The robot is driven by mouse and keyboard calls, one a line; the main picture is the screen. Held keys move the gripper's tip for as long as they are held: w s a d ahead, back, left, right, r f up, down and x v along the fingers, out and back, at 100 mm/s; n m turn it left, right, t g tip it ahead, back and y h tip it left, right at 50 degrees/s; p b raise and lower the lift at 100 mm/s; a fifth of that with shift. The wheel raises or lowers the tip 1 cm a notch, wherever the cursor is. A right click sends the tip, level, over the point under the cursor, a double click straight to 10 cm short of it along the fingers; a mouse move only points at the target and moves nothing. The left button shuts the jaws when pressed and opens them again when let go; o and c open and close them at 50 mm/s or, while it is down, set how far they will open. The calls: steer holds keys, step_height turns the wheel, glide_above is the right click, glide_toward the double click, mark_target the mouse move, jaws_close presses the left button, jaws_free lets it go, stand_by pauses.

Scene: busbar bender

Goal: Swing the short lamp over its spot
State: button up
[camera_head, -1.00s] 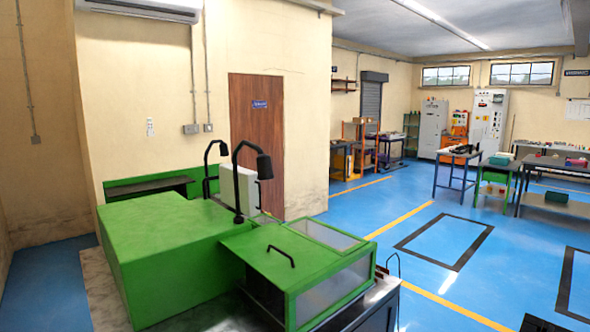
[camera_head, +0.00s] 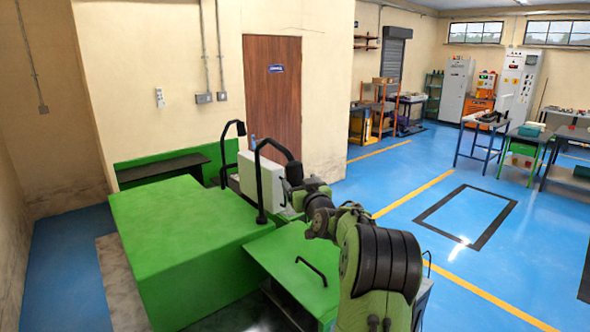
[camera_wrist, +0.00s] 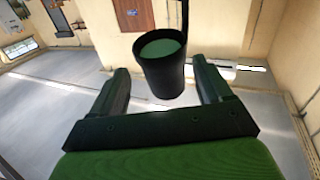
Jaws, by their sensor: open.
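Two black gooseneck lamps stand at the green machine. The nearer lamp (camera_head: 259,185) rises by the green box and arches right to its head (camera_head: 294,172). The farther lamp (camera_head: 223,152) looks smaller and stands behind to the left. I cannot tell for certain which is the short one. My gripper (camera_head: 296,190) is at the nearer lamp's head, partly hidden by it and my arm. In the wrist view my gripper (camera_wrist: 163,92) is open. A black lamp head (camera_wrist: 162,72) with a green inner face sits between and just beyond the fingers, not clasped. Its marked spot is not distinguishable.
The green machine body (camera_head: 185,250) fills the lower left, with a handled green cover (camera_head: 295,262) to its right. A white box (camera_head: 262,180) stands behind the nearer lamp. Blue floor (camera_head: 400,175) is open to the right, with tables farther back.

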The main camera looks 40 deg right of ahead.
steer(key=x, duration=0.2)
steer(key=p+x, duration=0.1)
steer(key=x, duration=0.2)
steer(key=shift+w+p, duration=0.3)
steer(key=shift+w, duration=0.1)
steer(key=shift+s, duration=0.25)
steer(key=shift+a, duration=0.1)
steer(key=shift+c, duration=0.3)
steer(key=shift+w, duration=0.1)
steer(key=c, duration=1.3)
steer(key=shift+f+b, duration=0.1)
steer(key=shift+b, duration=0.2)
steer(key=shift+c, duration=0.2)
